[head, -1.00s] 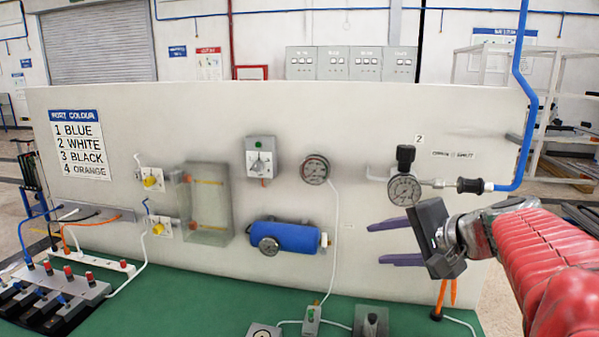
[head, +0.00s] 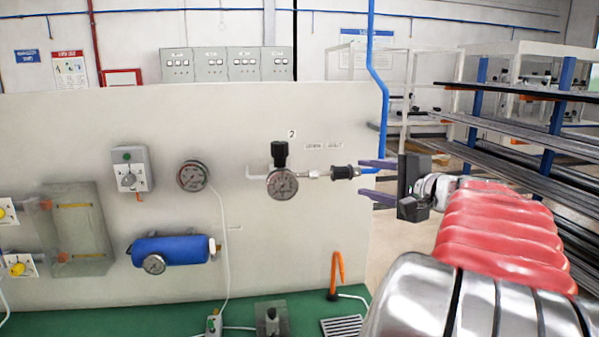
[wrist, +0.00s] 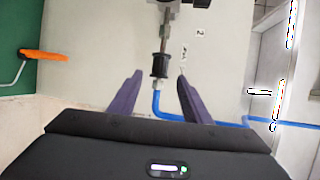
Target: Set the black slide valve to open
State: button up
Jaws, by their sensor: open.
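The black slide valve (head: 344,172) is a short ribbed black sleeve in the air line on the white panel, right of the regulator gauge. My gripper (head: 370,180) is open, its purple fingers pointing left at the valve's right end, by the blue hose. In the wrist view the slide valve (wrist: 160,66) lies ahead, between the lines of my open fingers (wrist: 156,84), with a bare metal stem beyond it. The fingers do not appear to touch it. I cannot tell the depth gap exactly.
The regulator gauge (head: 282,184) with its black knob is left of the valve. The blue hose (head: 375,70) rises at the panel's right edge. An orange hooked part (head: 337,270) stands below. A rack of dark bars (head: 520,130) is at right.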

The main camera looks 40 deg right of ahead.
aim_at(341, 173)
jog(key=shift+w, duration=0.1)
jog(key=w+d+f, duration=0.1)
jog(key=w+f, duration=0.1)
jog(key=w, duration=1.1)
jog(key=shift+w+d+f, duration=0.15)
jog(key=shift+w+d, duration=0.05)
jog(key=shift+c, duration=0.6)
grip_shut()
jog(key=shift+f, duration=0.1)
